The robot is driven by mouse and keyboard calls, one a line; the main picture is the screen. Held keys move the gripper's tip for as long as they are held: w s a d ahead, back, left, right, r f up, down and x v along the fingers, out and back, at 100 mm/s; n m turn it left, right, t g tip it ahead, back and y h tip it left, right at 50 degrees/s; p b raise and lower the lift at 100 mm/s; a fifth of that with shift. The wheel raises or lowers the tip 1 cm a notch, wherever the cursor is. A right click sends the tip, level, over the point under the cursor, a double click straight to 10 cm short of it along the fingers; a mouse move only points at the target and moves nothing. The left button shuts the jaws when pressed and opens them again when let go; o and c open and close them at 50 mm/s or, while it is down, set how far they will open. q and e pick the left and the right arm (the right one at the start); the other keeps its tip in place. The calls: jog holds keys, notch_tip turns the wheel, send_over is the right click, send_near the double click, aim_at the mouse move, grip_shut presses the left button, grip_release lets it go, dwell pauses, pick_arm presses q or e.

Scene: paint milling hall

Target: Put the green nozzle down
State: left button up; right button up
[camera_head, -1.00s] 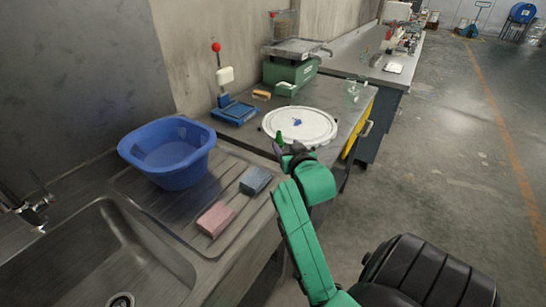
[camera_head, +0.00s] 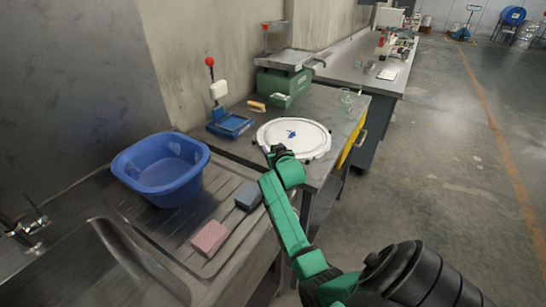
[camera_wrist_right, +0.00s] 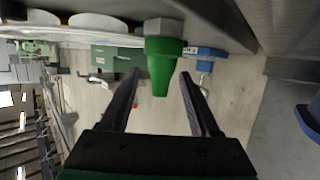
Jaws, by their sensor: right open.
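The green nozzle (camera_wrist_right: 161,68) has a tapered green body and a grey hexagonal base. In the right wrist view, which is turned upside down, its base is at a grey surface and its narrow end points away from it. My right gripper (camera_head: 277,152) is open, with one finger on each side of the nozzle and visible gaps between. It is at the near edge of the round white disc (camera_head: 320,147). In the head view the nozzle is hidden by my gripper and arm. My left gripper is not in view.
Small blue pieces (camera_head: 291,134) lie on the disc. A blue stand (camera_head: 231,124), a green scale (camera_head: 284,84) and a glass beaker (camera_head: 346,98) stand behind it. A blue basin (camera_head: 161,172), a grey-blue sponge (camera_head: 249,195) and a pink sponge (camera_head: 210,238) are by the sink.

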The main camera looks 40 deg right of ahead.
jog(key=shift+s+a+r, duration=0.1)
jog(key=shift+r, duration=0.05)
jog(key=c, duration=0.7)
grip_shut()
